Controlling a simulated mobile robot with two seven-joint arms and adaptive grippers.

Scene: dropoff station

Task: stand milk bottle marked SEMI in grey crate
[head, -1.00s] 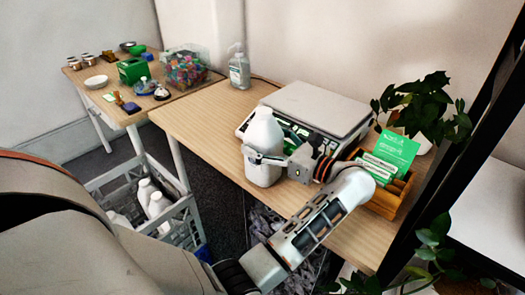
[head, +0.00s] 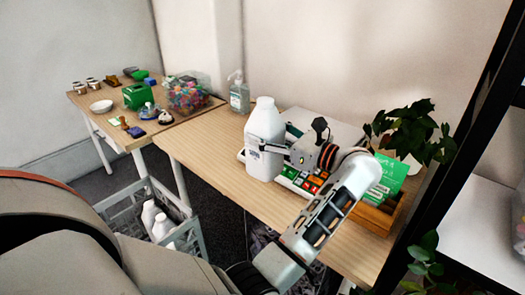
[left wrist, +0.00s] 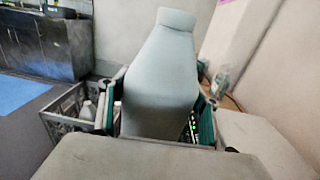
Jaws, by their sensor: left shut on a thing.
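My right gripper is out of view.
The scale (head: 325,132) and a wooden box of green cards (head: 375,218) are right of the bottle. A plant (head: 415,135) stands behind the box. A pump bottle (head: 239,97) is at the back. The wooden table (head: 200,135) is bare at its left.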

